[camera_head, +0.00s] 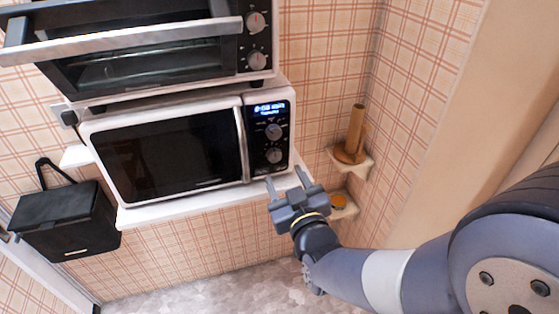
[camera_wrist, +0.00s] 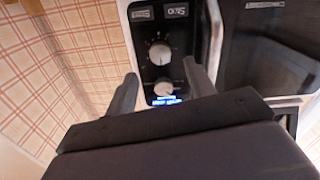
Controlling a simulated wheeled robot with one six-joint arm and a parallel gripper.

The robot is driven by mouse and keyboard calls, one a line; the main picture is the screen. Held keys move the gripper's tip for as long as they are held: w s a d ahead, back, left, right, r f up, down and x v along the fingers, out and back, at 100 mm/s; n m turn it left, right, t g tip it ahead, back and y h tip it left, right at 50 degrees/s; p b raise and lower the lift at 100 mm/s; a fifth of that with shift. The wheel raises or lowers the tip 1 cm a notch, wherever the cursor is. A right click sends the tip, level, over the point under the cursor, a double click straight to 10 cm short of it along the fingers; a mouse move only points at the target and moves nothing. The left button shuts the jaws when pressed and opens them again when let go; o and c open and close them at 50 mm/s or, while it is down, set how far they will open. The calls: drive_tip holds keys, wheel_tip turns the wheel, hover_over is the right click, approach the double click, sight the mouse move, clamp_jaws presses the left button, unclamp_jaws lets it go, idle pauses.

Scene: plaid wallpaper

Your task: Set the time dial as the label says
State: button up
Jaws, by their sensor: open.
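A white microwave (camera_head: 210,105) with a dark door stands on a white shelf. Its black control panel has a lit blue display (camera_head: 269,109) on top, with text too small to read surely. Below it are an upper dial (camera_head: 274,131) and a lower dial (camera_head: 275,155). In the wrist view the panel is upside down: lit display (camera_wrist: 166,100) low, the nearer dial (camera_wrist: 163,88) just above it, the other dial (camera_wrist: 160,53) farther up, then two buttons (camera_wrist: 160,13). I cannot tell which is the time dial. My gripper (camera_head: 288,181) is open and empty, in front of and below the panel.
A toaster oven (camera_head: 150,60) with its own knobs sits above the microwave. A wooden holder (camera_head: 352,140) and a small orange-brown item (camera_head: 338,201) are on corner shelves to the right. A black box (camera_head: 66,220) hangs at the left.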

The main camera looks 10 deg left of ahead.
sight(275, 159)
drive_tip(key=shift+p+x, duration=0.65)
drive_tip(key=shift+x, duration=2.15)
drive_tip(key=c, duration=1)
drive_tip(key=shift+o, duration=0.2)
drive_tip(key=shift+f+b, duration=0.15)
drive_tip(key=shift+b, duration=0.35)
